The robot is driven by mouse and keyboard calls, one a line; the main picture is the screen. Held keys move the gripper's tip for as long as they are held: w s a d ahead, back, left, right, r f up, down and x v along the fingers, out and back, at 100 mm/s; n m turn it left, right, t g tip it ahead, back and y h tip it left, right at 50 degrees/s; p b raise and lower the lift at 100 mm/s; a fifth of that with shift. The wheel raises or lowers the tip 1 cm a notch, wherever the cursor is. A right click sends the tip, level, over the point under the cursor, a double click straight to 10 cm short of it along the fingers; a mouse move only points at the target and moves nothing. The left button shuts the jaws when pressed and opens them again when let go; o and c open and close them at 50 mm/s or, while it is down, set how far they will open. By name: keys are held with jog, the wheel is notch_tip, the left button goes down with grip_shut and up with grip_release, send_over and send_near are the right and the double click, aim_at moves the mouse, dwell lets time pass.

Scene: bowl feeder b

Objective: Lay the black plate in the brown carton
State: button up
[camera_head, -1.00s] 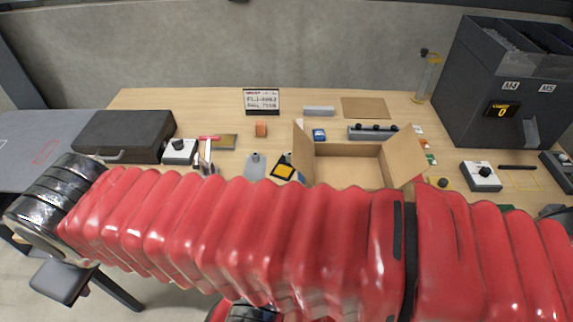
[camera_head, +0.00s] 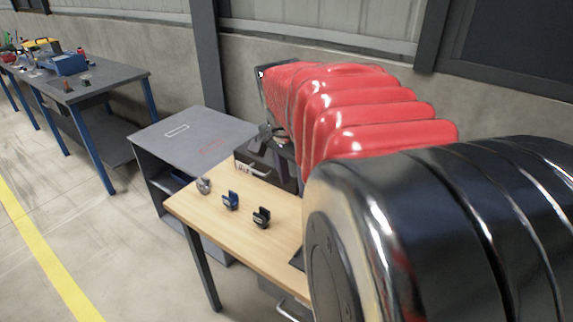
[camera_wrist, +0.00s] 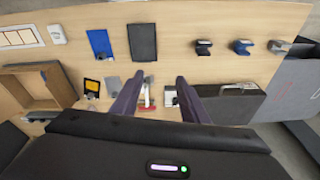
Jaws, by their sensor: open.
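The black plate (camera_wrist: 142,42) lies flat on the wooden table in the upper middle of the wrist view, beside a blue plate (camera_wrist: 100,43). A small dark piece at the table edge in the head view may be part of it, mostly hidden by my arm. The brown carton (camera_wrist: 62,84) stands open at the left of the wrist view, partly cut off; the head view does not show it. My gripper (camera_wrist: 160,77) is open and empty, with its fingers apart below the black plate in the picture.
A black case (camera_wrist: 232,104) lies right of my fingers; it also shows in the head view (camera_head: 264,168). A hammer-like tool (camera_wrist: 147,96) lies between the fingers. Several small clamps (camera_head: 231,200) stand along the table end. A grey side table (camera_head: 190,135) stands beyond.

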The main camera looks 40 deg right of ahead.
jog(key=s+d+f+m+g, duration=0.25)
jog(key=d+m, duration=0.25)
jog(key=d, duration=0.4)
jog(key=s+d+f+m+g, duration=0.1)
jog(key=s+d+f+m, duration=0.15)
jog(key=d+m, duration=0.5)
jog(key=s+d+f+m+g+y, duration=0.1)
jog(key=s+d+f+m, duration=0.2)
jog(key=s+d, duration=0.4)
jog(key=s+d+f+m+g+y, duration=0.1)
jog(key=s+d+f+m+y, duration=0.1)
jog(key=s+d+m, duration=0.3)
jog(key=s+d+f, duration=0.1)
jog(key=s+d, duration=0.1)
jog(key=d, duration=0.1)
jog(key=shift+d, duration=0.2)
jog(key=shift+f, duration=0.1)
jog(key=shift+x, duration=4.2)
jog(key=shift+f, duration=0.1)
jog(key=shift+x, duration=2.5)
jog(key=shift+w, duration=0.1)
